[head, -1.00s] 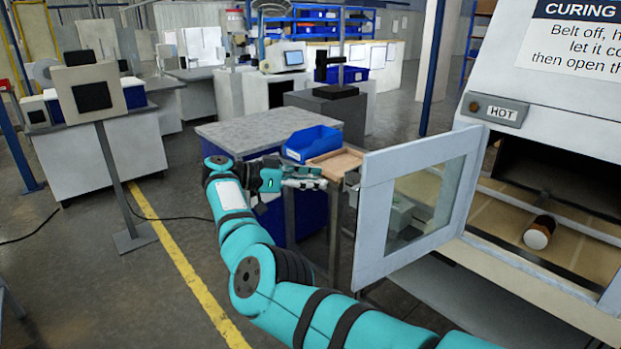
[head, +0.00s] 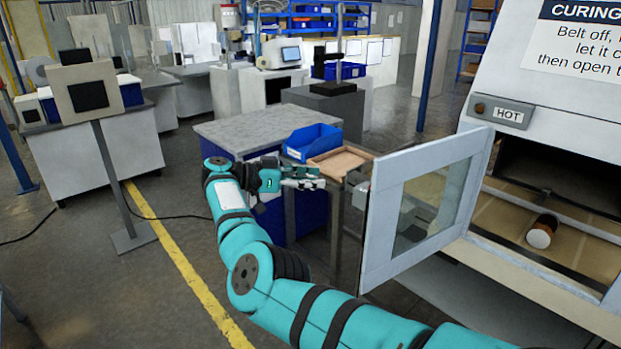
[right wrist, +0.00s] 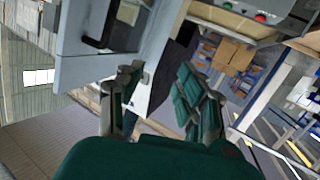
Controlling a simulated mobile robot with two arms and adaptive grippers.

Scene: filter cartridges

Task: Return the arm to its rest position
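My right arm reaches from the bottom right of the head view, and its teal and grey gripper (head: 318,179) is in front of the table with the blue bin. In the right wrist view the two fingers (right wrist: 160,85) are apart with nothing held between them. The wooden tray (head: 318,160) is just beyond the gripper in the head view. A brown cartridge with a white end (head: 541,233) lies on its side inside the curing oven. My left gripper is not in view.
The oven's windowed door (head: 376,240) stands open, close to the right of my gripper and forearm. The HOT sign (head: 510,114) is above the opening. A blue bin (head: 313,142) sits on the grey table (head: 235,130). A sign stand (head: 110,180) is at left; open floor lies around the yellow line (head: 178,255).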

